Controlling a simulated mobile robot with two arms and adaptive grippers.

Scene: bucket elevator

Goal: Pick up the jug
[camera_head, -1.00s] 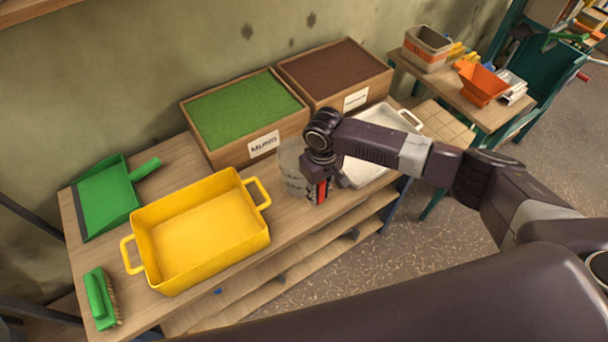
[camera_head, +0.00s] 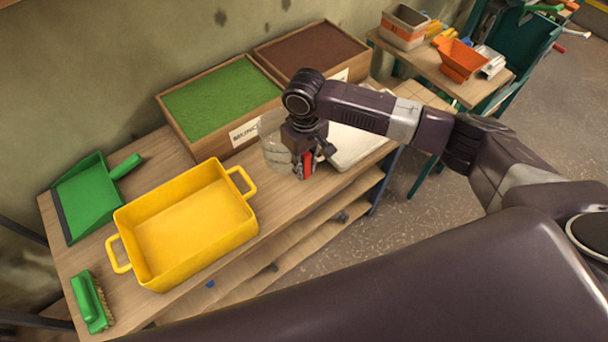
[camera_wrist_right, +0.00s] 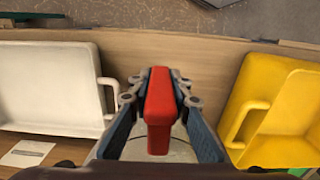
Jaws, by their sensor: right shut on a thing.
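The jug is clear, with a red handle; its see-through body (camera_head: 274,150) shows in the head view to the left of my right gripper (camera_head: 305,160). My right gripper is shut on the red handle (camera_head: 308,164). In the right wrist view the red handle (camera_wrist_right: 160,110) stands between the two fingers, and part of the jug's round rim shows below it. The gripper and arm hide part of the jug. Whether its base is clear of the bench cannot be told for certain. My left gripper is out of view.
A yellow tray (camera_head: 160,272) stands left of the jug, a white tray (camera_head: 352,150) right of it. Behind are boxes of green (camera_head: 220,100) and brown (camera_head: 310,48) material. A green dustpan (camera_head: 88,200) and brush (camera_head: 88,300) lie at the left.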

